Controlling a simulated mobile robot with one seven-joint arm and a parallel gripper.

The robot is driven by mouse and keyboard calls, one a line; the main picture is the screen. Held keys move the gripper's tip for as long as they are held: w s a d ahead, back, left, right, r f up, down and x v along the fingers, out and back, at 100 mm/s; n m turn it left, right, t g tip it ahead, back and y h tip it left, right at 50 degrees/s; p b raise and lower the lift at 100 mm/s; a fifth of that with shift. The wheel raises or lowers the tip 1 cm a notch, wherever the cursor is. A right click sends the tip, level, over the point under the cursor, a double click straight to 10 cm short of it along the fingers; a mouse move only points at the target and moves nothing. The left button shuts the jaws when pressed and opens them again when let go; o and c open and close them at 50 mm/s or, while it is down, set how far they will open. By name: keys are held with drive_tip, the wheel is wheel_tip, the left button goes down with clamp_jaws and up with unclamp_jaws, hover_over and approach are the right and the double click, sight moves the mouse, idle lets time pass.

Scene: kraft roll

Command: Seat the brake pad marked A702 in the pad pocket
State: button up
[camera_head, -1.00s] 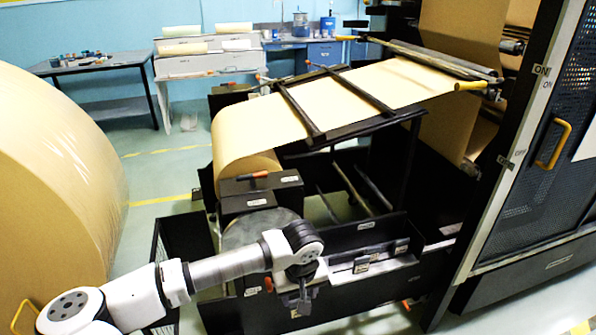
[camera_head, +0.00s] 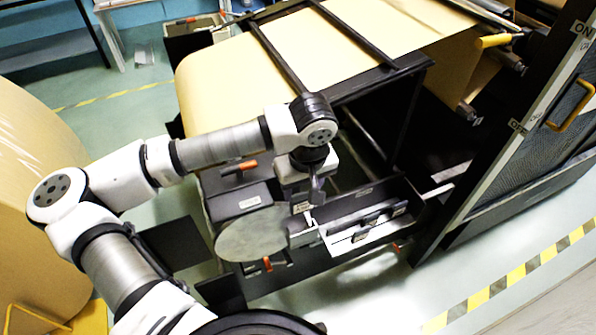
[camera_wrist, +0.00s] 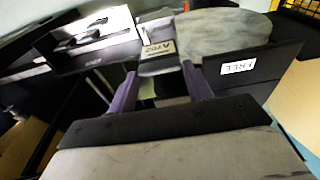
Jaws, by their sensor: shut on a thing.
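My gripper (camera_wrist: 160,78) shows in the wrist view as two purple fingers, set apart and closed on a small grey block, the brake pad (camera_wrist: 157,62). Its pale label is upside down; it seems to start with A7, and the rest is too blurred to read. In the head view my gripper (camera_head: 317,193) points down, above the left end of a pale tray (camera_head: 335,247). I cannot make out the pad pocket for certain.
A grey round disc (camera_head: 252,234) lies left of the tray. A dark block with a pale label (camera_head: 247,200) stands behind it. A dark plate marked FREE (camera_wrist: 270,72) is at the right of the wrist view. A kraft web (camera_head: 235,75) runs above and behind.

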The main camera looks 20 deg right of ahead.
drive_tip(key=shift+f, duration=0.15)
drive_tip(key=shift+f+b, duration=1.25)
drive_tip(key=shift+f, duration=1.6)
drive_tip(key=shift+f+b, duration=2.85)
drive_tip(key=shift+b, duration=0.6)
drive_tip(key=shift+f+b, duration=0.5)
drive_tip(key=shift+b, duration=0.5)
drive_tip(key=o, duration=1.4)
drive_tip(key=shift+r, duration=0.1)
drive_tip(key=b, duration=0.1)
approach(304, 198)
wheel_tip(304, 198, down, 5)
drive_tip(key=shift+f, duration=0.25)
